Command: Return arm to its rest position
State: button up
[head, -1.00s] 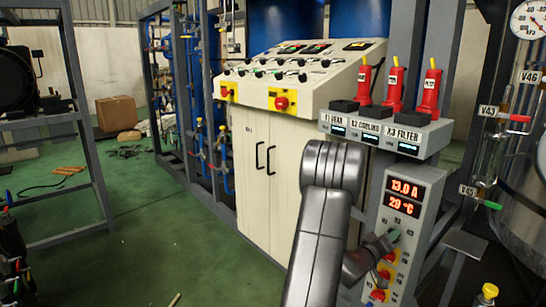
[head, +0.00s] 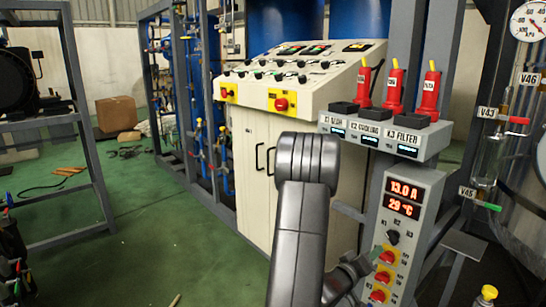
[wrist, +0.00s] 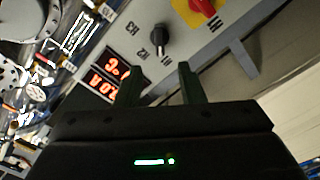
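My gripper (wrist: 158,80) is open in the wrist view. Its two dark fingers stand apart with a visible gap and nothing between them. Beyond the fingers is a grey control panel with a black knob (wrist: 160,40) and a red display (wrist: 108,78). In the head view, my arm rises in front of the white cabinet, and its wrist end is low beside the panel.
The grey panel (head: 425,210) reads 13.0 A and 29 °C and has red knobs on yellow plates (head: 384,276). Red units (head: 395,88) stand on a shelf above it. The white cabinet (head: 250,170) is behind my arm. A metal rack (head: 85,130) is at left; open green floor lies between.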

aim_at(390, 238)
jog(key=x, duration=1)
jog(key=shift+w+d+b, duration=0.15)
jog(key=shift+w+b, duration=0.05)
jog(key=shift+b, duration=0.1)
jog(key=shift+w+f+m+b, duration=0.1)
jog(key=shift+m+b, duration=0.6)
jog(key=shift+m, duration=0.5)
jog(key=shift+m+b, duration=0.6)
jog(key=shift+m, duration=0.6)
jog(key=m+b, duration=0.1)
jog(key=m, duration=0.3)
jog(key=shift+s+b, duration=0.2)
jog(key=shift+b, duration=0.2)
jog(key=shift+r, duration=0.25)
